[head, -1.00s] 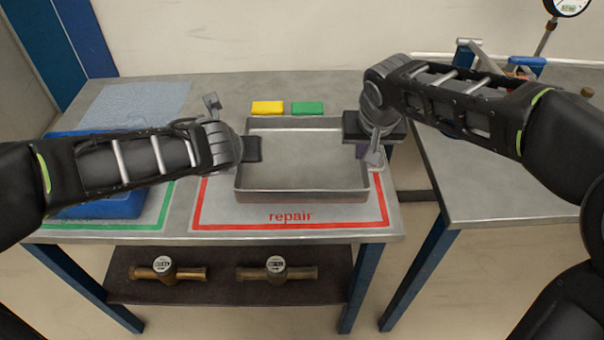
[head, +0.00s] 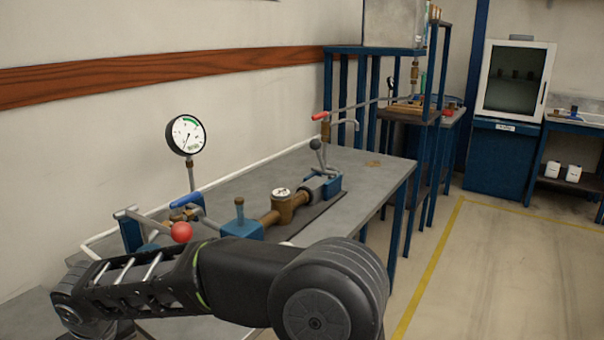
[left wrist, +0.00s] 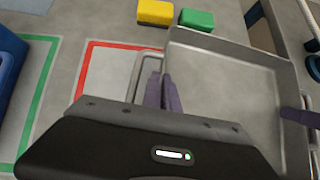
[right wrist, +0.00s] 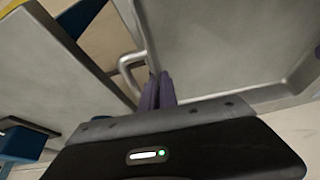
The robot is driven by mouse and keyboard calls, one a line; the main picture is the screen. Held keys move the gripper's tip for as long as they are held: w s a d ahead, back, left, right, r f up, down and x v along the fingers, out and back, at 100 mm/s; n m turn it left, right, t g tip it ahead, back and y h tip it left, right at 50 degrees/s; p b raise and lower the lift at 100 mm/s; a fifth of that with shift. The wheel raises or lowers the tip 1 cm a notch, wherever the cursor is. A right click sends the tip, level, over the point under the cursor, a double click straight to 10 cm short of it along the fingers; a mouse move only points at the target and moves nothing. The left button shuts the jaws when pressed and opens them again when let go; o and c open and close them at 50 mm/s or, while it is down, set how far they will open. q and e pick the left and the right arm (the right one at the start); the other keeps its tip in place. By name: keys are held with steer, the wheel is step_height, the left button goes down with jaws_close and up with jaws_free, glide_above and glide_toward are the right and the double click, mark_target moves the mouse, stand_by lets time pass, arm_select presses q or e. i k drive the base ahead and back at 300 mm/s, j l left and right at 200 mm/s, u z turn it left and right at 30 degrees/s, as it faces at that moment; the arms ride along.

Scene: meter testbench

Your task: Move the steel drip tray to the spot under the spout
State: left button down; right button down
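The steel drip tray (left wrist: 235,95) is a shallow rectangular pan with a loop handle at each end. My left gripper (left wrist: 160,92) has its fingers close together on the left-end handle (left wrist: 137,75). In the right wrist view the tray (right wrist: 225,45) fills the upper right, and my right gripper (right wrist: 157,90) has its fingers together on the other handle (right wrist: 128,68). Purple fingertips also show at the tray's far end in the left wrist view. The head view shows my right arm but not the tray. There, a bent grey pipe (head: 354,126), possibly the spout, stands at the bench's far end.
The bench (head: 365,175) carries a brass meter (head: 283,204) in a pipe line, a dial gauge (head: 186,135) and clamps. Yellow (left wrist: 155,12) and green (left wrist: 197,20) blocks lie behind the tray. A red outline (left wrist: 88,65) marks the table. Open floor lies right of the bench.

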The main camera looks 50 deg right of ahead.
mark_target(372, 164)
steer(key=z, duration=2.75)
steer(key=i, duration=5.1)
